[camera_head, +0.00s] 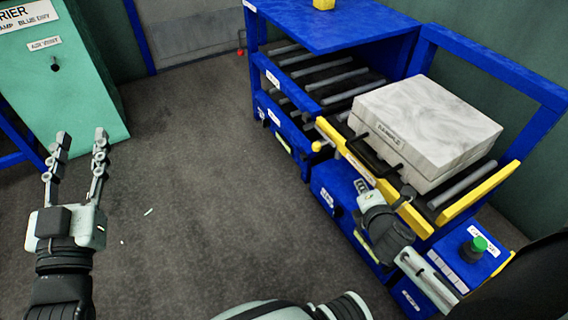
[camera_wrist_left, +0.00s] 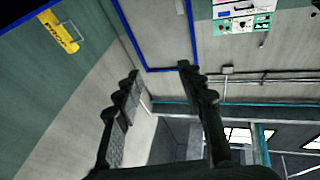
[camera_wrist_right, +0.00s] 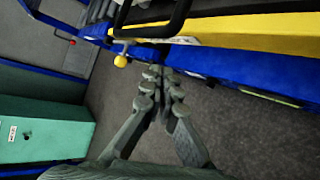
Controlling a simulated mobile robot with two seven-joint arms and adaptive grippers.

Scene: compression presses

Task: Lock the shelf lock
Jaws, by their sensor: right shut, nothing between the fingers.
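The shelf's yellow front bar (camera_head: 372,178) runs below a white-grey block with a black handle (camera_head: 374,146). A small yellow ball knob (camera_head: 317,146), apparently the shelf lock's handle, sticks out at the bar's left end. In the right wrist view the knob (camera_wrist_right: 120,61) is left of and slightly above the fingertips. My right gripper (camera_wrist_right: 163,72) is shut and empty, just below the yellow bar and apart from the knob. In the head view its fingers are partly hidden by its wrist. My left gripper (camera_head: 80,136) is open and empty over the floor at left.
The blue roller shelf (camera_head: 395,55) carries the large block (camera_head: 425,118). A blue box with a green button (camera_head: 480,244) stands below right. A green cabinet (camera_head: 65,75) stands at the back left.

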